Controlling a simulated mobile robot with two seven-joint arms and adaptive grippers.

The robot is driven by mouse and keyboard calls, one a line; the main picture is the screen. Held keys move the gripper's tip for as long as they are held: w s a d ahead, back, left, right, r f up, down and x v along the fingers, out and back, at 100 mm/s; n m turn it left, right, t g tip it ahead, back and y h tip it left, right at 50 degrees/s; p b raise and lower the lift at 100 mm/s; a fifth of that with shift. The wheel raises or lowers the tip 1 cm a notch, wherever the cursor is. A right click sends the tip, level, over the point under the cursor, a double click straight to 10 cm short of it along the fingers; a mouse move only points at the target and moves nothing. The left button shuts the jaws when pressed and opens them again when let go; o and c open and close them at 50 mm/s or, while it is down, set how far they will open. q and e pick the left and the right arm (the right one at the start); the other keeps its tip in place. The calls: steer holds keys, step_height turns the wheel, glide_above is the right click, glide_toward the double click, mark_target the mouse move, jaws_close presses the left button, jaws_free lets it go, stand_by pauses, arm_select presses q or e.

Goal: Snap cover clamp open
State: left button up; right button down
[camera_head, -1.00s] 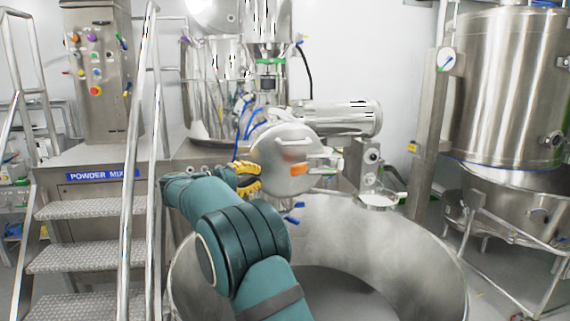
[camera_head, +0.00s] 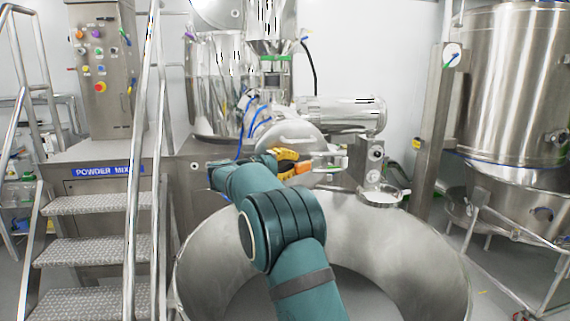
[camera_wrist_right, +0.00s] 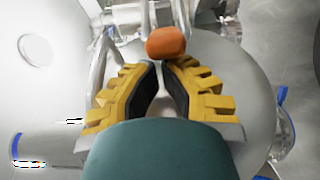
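The cover is a round metal disc (camera_head: 286,132) with a bar handle, on the end of a horizontal metal cylinder above the bowl. The clamp's orange handle (camera_head: 303,169) is at its lower front; in the wrist view the orange handle (camera_wrist_right: 166,42) lies right at my fingertips. My right gripper (camera_head: 296,162) has yellow fingers with dark pads and reaches across the cover's lower part. In the wrist view a narrow gap shows between its fingertips (camera_wrist_right: 162,66), with nothing visible between the pads; contact with the handle is unclear. My left gripper is not in view.
A wide open metal bowl (camera_head: 425,255) lies beneath my right arm. Steps with rails (camera_head: 95,205) and a control cabinet (camera_head: 100,70) stand left. A large steel vessel (camera_head: 515,80) stands right. Blue hoses (camera_head: 243,125) hang behind the cover.

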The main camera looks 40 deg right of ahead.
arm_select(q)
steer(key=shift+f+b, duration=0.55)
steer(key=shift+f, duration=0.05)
arm_select(e)
steer(key=shift+s+t, duration=0.15)
steer(key=shift+t, duration=0.15)
